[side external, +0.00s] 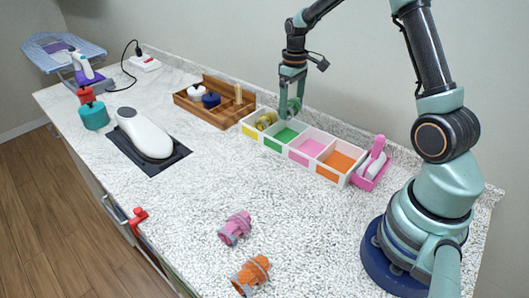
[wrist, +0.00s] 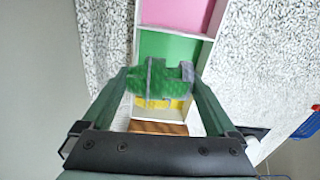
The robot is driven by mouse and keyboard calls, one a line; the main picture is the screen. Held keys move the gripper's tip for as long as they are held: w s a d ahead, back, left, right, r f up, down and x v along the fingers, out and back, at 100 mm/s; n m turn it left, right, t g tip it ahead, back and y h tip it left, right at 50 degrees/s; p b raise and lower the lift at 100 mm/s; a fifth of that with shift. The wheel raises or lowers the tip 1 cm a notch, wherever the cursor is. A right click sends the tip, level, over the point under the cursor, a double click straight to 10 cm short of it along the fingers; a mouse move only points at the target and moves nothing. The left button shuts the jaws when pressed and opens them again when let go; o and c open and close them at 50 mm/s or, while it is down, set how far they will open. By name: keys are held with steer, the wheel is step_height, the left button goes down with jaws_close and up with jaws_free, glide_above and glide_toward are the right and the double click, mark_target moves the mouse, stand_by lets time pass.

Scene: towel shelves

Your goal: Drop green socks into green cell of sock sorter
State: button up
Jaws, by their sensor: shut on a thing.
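My gripper (side external: 291,106) is shut on the green socks (wrist: 153,84), a rolled bundle with a grey band. In the wrist view the bundle sits between the two fingers. The sock sorter (side external: 302,152) is a white tray with yellow, green, pink and orange cells in a row. My gripper is above the sorter, around its green cell (side external: 284,137). In the wrist view the green cell's floor (wrist: 168,44) shows bare beside the socks. Yellow socks (side external: 266,121) lie in the yellow cell. In the side view the green socks are hard to tell from the gripper.
Pink socks (side external: 235,228) and orange socks (side external: 251,275) lie on the front of the counter. A pink holder (side external: 371,178) stands right of the sorter, a wooden organizer (side external: 206,107) to its left. A white iron-like device (side external: 144,133) rests on a dark mat. The counter's middle is clear.

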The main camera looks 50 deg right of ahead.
mark_target(292, 101)
steer(key=shift+f, duration=0.2)
steer(key=o, duration=1)
steer(key=shift+r, duration=0.1)
step_height(292, 101, up, 12)
steer(key=shift+f, duration=0.1)
